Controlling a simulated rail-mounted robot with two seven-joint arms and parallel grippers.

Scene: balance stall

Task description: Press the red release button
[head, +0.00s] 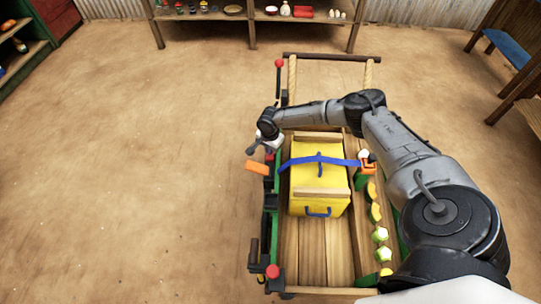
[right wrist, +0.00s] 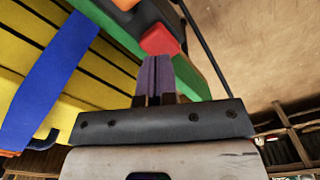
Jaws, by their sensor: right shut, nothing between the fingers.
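The red release button (right wrist: 160,39) shows in the right wrist view as a rounded red block on a dark housing beside a green rail. My right gripper (right wrist: 155,62) is shut with nothing between its purple fingers. Its tips point at the button and appear very close to it; I cannot tell whether they touch. In the head view my right gripper (head: 269,155) is at the left side of the cart, beside an orange lever (head: 257,167). The button is not clearly visible there, near the gripper. My left gripper is not in view.
A yellow box (head: 319,184) with a blue strap (head: 303,160) stands on the wooden cart (head: 312,250). My right arm reaches across above it. Shelves (head: 250,16) stand behind. The floor left of the cart is clear.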

